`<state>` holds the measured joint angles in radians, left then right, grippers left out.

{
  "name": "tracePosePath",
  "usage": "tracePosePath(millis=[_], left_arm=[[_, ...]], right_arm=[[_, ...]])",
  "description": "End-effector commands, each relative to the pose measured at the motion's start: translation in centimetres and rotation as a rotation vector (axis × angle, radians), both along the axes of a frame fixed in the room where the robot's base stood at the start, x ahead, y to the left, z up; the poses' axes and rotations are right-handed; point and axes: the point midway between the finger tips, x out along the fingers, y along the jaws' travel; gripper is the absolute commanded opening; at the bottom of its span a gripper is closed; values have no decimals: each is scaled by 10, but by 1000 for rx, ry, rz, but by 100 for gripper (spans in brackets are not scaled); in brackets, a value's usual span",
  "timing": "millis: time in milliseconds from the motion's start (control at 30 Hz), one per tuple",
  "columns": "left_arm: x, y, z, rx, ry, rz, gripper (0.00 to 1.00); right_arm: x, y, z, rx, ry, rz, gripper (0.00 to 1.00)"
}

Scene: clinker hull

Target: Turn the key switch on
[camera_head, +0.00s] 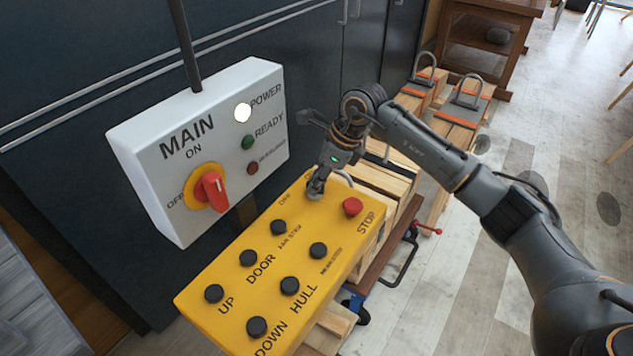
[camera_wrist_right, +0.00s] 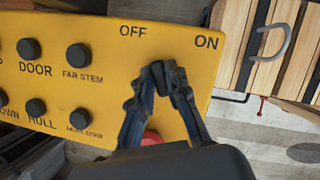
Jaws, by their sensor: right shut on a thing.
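The yellow control panel (camera_head: 215,290) carries the words OFF and ON near its far end. My right gripper (camera_head: 316,190) is at that end, its fingertips down at the panel face. In the right wrist view its fingertips (camera_wrist_right: 168,72) are closed together just below and between OFF and ON. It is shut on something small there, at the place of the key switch. The key itself is hidden by the fingers, so I cannot tell which way it points. My left gripper is not in view.
A red STOP button (camera_head: 352,206) is close beside the right gripper. Several black buttons sit along the panel. A white MAIN box (camera_head: 140,150) with a red rotary switch (camera_head: 212,190) and a lit POWER lamp (camera_head: 243,112) is to the left. Strapped timber stacks (camera_head: 455,120) lie behind.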

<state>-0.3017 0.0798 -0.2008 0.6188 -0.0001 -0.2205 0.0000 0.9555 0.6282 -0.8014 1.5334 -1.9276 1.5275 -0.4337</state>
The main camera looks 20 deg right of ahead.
Motion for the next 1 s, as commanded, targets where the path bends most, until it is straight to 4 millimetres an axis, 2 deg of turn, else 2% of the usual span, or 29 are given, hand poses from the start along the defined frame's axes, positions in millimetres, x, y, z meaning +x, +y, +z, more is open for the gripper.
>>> tracePosePath(millis=[700, 1000], left_arm=[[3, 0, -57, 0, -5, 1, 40], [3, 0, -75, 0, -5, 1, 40]], right_arm=[[-1, 2, -3, -1, -6, -631, 0], [-1, 3, -2, 1, -4, -840, 0]])
